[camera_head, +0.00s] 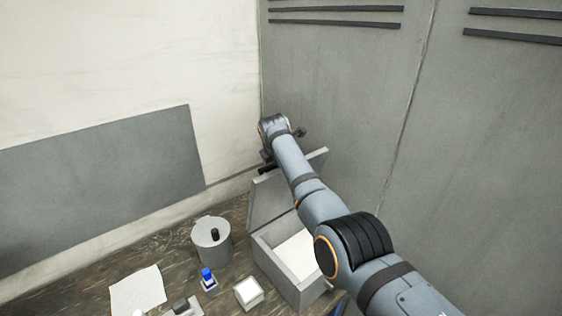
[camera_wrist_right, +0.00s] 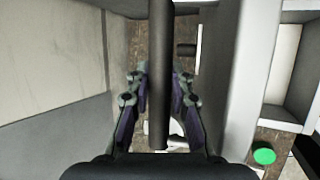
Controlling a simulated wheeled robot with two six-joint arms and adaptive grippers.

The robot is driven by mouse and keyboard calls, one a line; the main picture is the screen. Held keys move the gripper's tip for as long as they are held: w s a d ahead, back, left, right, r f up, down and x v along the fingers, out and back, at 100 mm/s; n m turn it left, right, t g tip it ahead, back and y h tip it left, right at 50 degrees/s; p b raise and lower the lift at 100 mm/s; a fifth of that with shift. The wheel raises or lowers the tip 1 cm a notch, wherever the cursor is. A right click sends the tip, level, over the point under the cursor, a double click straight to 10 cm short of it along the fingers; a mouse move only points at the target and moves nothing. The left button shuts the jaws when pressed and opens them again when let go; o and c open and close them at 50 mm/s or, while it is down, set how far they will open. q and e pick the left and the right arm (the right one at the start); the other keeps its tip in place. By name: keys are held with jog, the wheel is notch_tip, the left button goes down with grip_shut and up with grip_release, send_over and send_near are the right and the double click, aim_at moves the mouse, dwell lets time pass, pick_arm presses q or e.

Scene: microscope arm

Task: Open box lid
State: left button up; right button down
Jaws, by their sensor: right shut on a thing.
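The grey box (camera_head: 278,262) stands on the table in the head view, and its pale inside shows. Its lid (camera_head: 268,200) is raised, standing steeply up at the box's back edge. My right arm reaches over the box, and its gripper is at the lid's upper edge, mostly hidden by the arm in the head view. In the right wrist view my right gripper (camera_wrist_right: 160,98) is shut on the dark bar handle (camera_wrist_right: 159,45), with a finger on each side. The lid's pale panel (camera_wrist_right: 247,75) runs alongside to the right. My left gripper is not in view.
Left of the box stand a grey canister (camera_head: 211,243) with a black knob, a blue-capped bottle (camera_head: 207,276) and a small white box (camera_head: 249,291). A paper sheet (camera_head: 137,291) lies further left. Grey wall panels (camera_head: 345,85) rise close behind the lid.

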dwell(0.3)
jog(key=c, duration=1.2)
grip_release()
jog(key=shift+d, duration=0.1)
jog(key=shift+o, duration=0.2)
